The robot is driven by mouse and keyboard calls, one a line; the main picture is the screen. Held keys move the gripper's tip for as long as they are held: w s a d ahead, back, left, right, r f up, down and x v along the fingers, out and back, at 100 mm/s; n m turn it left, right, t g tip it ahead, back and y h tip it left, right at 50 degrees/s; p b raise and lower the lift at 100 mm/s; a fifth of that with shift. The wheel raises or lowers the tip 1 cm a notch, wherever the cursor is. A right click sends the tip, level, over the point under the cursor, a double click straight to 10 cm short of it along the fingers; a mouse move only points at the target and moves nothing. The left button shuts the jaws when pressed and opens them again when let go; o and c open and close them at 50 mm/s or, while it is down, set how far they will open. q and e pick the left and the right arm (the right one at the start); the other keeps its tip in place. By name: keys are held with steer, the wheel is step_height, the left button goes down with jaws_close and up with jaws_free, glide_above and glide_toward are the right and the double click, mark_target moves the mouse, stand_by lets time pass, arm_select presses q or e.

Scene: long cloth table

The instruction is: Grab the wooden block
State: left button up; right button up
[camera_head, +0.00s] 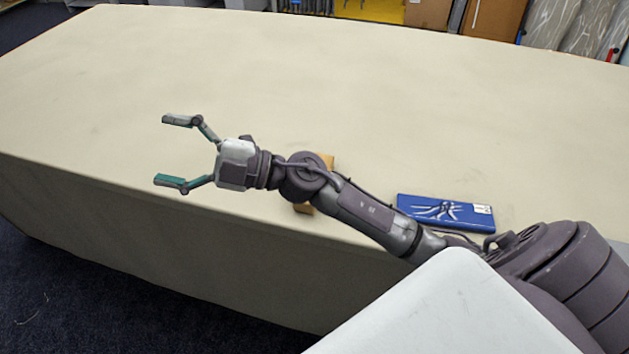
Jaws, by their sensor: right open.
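A tan wooden block (327,161) lies on the cloth table. My right arm's wrist passes in front of it and hides its middle, so only its upper and lower ends show. My right gripper (170,151) is open and empty, with its two green-padded fingers spread and pointing left. It is to the left of the block, and nothing is between the fingers but bare table behind them. My left gripper does not show.
A blue box (445,213) with a white pattern lies near the table's front edge, right of the block. The long beige table (400,90) is otherwise clear. Dark carpet (60,300) lies in front, and boards and shelving stand behind the table.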

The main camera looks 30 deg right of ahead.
step_height(320, 180, down, 10)
steer(key=d+n+g+h, duration=0.2)
steer(key=n+g+h, duration=0.45)
steer(key=g, duration=0.25)
steer(key=w+d+f+m+g+h, duration=0.15)
steer(key=d+h, duration=0.45)
steer(key=d, duration=0.6)
steer(key=d+f+m+g+h, duration=0.1)
steer(key=d+m+h, duration=0.35)
steer(key=d, duration=0.85)
steer(key=shift+n+h, duration=0.65)
steer(key=shift+h, duration=0.05)
step_height(320, 180, down, 7)
steer(key=shift+w+f+p, duration=0.1)
steer(key=shift+f+p, duration=0.1)
steer(key=shift+p, duration=0.6)
steer(key=f+p, duration=0.1)
steer(key=f, duration=0.1)
steer(key=f+p, duration=0.1)
steer(key=f, duration=0.2)
steer(key=shift+w+d+f, duration=0.1)
steer(key=shift+d+f, duration=0.05)
steer(key=shift+d, duration=0.05)
steer(key=shift+f, duration=0.2)
steer(key=c, duration=1.4)
steer(key=shift+r, duration=0.1)
steer(key=shift+c, duration=0.2)
